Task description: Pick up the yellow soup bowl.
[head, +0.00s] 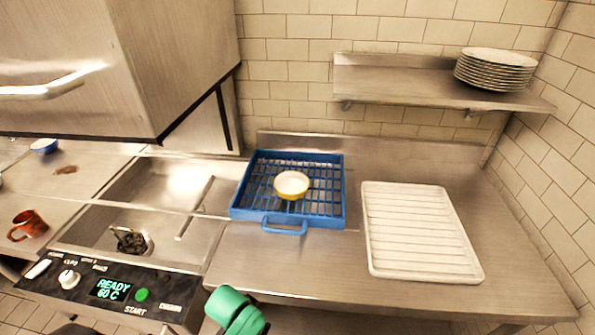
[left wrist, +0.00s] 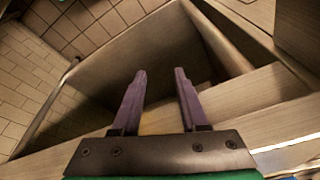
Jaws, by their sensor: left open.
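The yellow soup bowl (head: 292,185), pale inside, sits upright in the blue rack (head: 336,215) on the steel counter in the head view. My left gripper (left wrist: 163,75) shows in the left wrist view with its two purple fingers apart and nothing between them. The bowl is not visible in that view, so the gripper is away from it. A green arm part of mine shows at the bottom of the head view, but no fingers are seen there. My right gripper is not in view.
A white ribbed tray (head: 420,232) lies right of the rack. A plate stack (head: 494,68) stands on the wall shelf (head: 400,85). Left are a machine hood (head: 120,60), a control panel (head: 110,290), an orange mug (head: 28,225) and a blue bowl (head: 44,146).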

